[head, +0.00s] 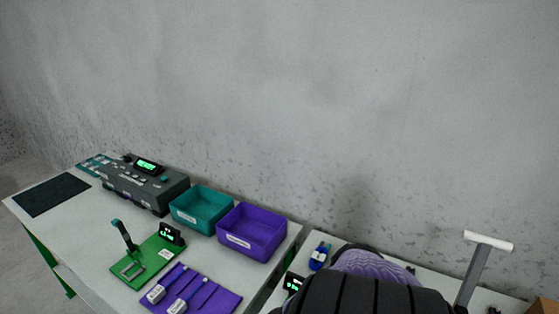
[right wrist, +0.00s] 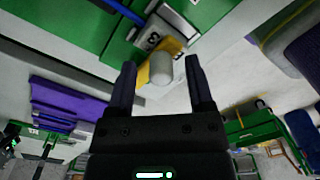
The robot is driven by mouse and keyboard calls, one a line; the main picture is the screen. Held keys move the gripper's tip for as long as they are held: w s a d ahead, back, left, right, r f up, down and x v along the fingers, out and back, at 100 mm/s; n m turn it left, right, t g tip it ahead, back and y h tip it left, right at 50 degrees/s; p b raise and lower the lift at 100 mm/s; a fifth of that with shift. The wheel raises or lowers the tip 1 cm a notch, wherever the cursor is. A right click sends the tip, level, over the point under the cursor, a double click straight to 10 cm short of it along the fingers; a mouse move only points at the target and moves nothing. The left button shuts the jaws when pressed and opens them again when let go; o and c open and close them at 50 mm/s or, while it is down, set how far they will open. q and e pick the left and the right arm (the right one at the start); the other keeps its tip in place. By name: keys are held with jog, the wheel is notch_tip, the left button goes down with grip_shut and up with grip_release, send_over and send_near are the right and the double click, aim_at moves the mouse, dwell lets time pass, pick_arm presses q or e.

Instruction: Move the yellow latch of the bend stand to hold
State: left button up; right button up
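In the right wrist view, the yellow latch (right wrist: 144,76) of the bend stand has a pale grey rounded knob (right wrist: 161,69). It sits by the stand's green base (right wrist: 118,45) and a white label with a dark marking. My right gripper (right wrist: 160,76) is open, with one dark finger on each side of the knob and a visible gap at both sides. Whether the knob lies fully between the fingers in depth, I cannot tell. In the head view, my right arm (head: 370,292) covers the area where the stand may be. My left gripper is not in view.
In the head view, the left table holds a dark grey device (head: 145,186), a teal bin (head: 202,210), a purple bin (head: 252,232), a green lever fixture (head: 150,262) and a purple mat (head: 226,300) with tools. A blue item (head: 319,257) and a white-topped post (head: 478,265) stand near my arm.

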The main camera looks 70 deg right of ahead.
jog(key=shift+r, duration=0.15)
notch_tip(320, 180, up, 10)
jog(key=p, duration=0.4)
jog(key=shift+p, duration=0.35)
jog(key=shift+f, duration=0.2)
